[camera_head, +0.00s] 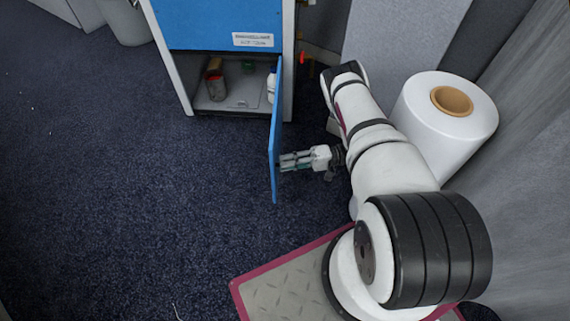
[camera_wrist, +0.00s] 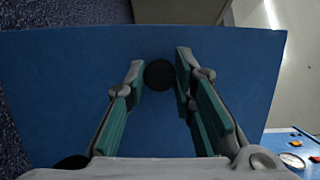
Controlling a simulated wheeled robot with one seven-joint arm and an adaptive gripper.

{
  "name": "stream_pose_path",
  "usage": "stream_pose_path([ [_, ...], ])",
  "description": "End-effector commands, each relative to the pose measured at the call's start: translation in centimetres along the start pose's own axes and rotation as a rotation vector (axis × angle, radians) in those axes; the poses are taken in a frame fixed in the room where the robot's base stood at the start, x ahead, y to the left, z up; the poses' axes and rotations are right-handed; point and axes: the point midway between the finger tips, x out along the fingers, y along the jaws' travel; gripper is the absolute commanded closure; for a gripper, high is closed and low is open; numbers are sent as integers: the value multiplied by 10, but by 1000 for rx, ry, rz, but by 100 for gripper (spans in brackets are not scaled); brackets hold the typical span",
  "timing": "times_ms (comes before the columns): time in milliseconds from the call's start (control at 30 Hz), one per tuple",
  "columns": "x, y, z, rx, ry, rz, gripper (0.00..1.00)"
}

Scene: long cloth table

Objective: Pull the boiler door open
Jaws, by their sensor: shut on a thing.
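The blue boiler door (camera_head: 275,135) stands swung well out from the blue and white cabinet (camera_head: 205,22), seen nearly edge-on in the head view. My gripper (camera_head: 284,162) reaches the door's right-hand face from the right. In the wrist view the door face (camera_wrist: 60,90) fills most of the picture. A round black knob (camera_wrist: 160,77) sits on it, between the green-padded fingers of my gripper (camera_wrist: 159,68). The gripper is shut on the knob.
Inside the open cabinet compartment are a reddish can (camera_head: 216,88) and a white bottle (camera_head: 271,86). A large white roll (camera_head: 425,125) stands right of my arm, near a grey wall (camera_head: 535,130). Dark carpet (camera_head: 120,190) left of the door is clear. A bin (camera_head: 125,22) stands at back left.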

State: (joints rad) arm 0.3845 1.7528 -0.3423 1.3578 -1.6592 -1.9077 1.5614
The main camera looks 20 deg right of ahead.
Motion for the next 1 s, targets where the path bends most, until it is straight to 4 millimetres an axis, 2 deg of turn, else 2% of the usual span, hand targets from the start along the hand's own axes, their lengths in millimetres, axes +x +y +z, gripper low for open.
stream_pose_path([
  [167,0,0,-2,-3,3,2,100],
  [200,0,0,-2,-3,3,2,74],
  [300,0,0,-2,-3,3,2,56],
  [667,0,-4,-1,-2,3,1,56],
  [767,0,-13,-2,-2,3,1,56],
  [900,0,-37,-3,-4,4,-2,56],
  [933,0,-43,-2,-4,4,-4,53],
  [1000,1,-57,-3,-5,3,-6,35],
])
